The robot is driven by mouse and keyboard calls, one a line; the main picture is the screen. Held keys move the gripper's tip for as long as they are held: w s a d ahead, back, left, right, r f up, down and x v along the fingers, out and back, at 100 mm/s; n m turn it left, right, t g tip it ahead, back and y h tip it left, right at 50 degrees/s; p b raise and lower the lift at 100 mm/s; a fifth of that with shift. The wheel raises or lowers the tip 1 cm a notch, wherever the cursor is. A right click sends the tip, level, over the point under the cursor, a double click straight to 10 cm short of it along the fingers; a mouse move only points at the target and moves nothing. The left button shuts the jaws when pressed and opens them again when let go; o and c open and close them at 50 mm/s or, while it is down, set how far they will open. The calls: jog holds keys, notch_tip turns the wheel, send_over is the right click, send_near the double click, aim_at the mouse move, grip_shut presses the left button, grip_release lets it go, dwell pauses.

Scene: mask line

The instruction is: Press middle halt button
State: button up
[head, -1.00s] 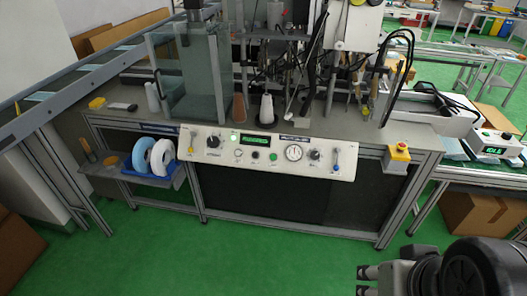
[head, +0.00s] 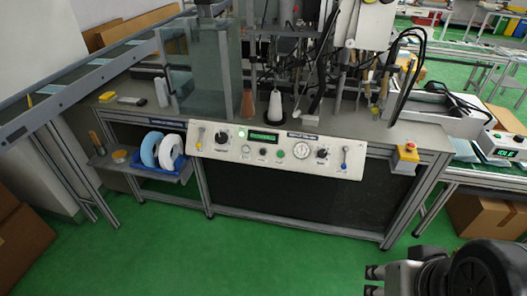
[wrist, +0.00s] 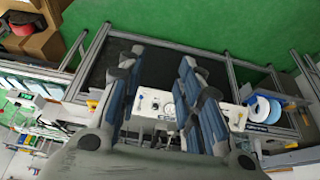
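A red mushroom-shaped button (head: 410,147) sits on a yellow box (head: 405,157) at the right front corner of the machine bench. A small yellow patch (wrist: 92,104) left of my fingers in the wrist view may be this box. The white control panel (head: 228,153) on the bench front carries a green display, dials, knobs and small buttons. My gripper (head: 374,281) is at the lower right of the head view, nearer to me than the bench and apart from it. In the wrist view my gripper (wrist: 160,95) is open and empty, with the panel seen beyond between its fingers.
White rolls (head: 168,152) lie in a blue tray on the left shelf. A glass enclosure (head: 212,75) and cables stand on the bench. Cardboard boxes (head: 482,216) are at the right. The green floor (head: 270,255) before the bench is clear.

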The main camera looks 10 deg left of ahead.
grip_shut()
dwell(1.4)
